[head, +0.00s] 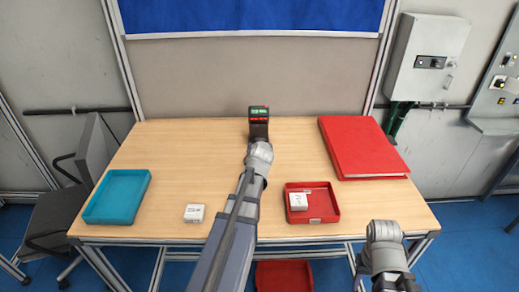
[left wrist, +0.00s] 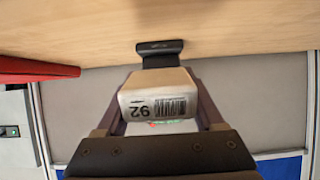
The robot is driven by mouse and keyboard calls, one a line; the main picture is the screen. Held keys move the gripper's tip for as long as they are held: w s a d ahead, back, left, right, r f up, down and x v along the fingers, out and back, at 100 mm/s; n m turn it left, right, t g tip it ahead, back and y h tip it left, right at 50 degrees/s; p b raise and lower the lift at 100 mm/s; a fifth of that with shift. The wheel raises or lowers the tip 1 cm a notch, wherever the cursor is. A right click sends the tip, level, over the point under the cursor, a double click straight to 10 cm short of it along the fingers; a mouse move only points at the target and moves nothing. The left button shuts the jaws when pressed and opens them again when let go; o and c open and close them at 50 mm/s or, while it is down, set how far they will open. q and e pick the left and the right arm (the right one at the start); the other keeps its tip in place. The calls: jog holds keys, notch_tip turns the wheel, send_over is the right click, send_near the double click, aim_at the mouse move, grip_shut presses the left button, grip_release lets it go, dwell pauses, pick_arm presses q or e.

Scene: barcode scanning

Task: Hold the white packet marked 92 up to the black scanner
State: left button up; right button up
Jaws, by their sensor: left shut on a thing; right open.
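The white packet marked 92 (left wrist: 155,103) is between the fingers of my left gripper (left wrist: 160,90) in the left wrist view, its barcode and number upside down there. My left gripper (head: 260,151) is shut on it just in front of the black scanner (head: 258,129). The scanner's base (left wrist: 160,48) shows beyond the packet in the left wrist view; the packet covers most of the scanner. I cannot tell the exact gap. My right gripper (head: 385,232) is open and empty at the table's front right.
One white packet (head: 194,213) lies on the table (head: 160,170) at front left. Another (head: 298,202) lies in a red tray (head: 325,215). A teal tray (head: 100,213) is at the left. A big red binder (head: 360,145) lies at the back right. The table's middle left is clear.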

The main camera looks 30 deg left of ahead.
pick_arm(q)
jog(key=shift+w+a+f+b, duration=0.3)
jog(key=shift+w+f+b, duration=0.1)
jog(key=shift+w+f, duration=0.15)
jog(key=shift+w+a+f+b, duration=0.3)
jog(key=shift+w+f+b, duration=0.15)
jog(key=shift+f, duration=0.15)
jog(key=shift+r, duration=0.15)
notch_tip(320, 180, up, 3)
jog(key=p, duration=0.3)
jog(key=shift+f, duration=0.2)
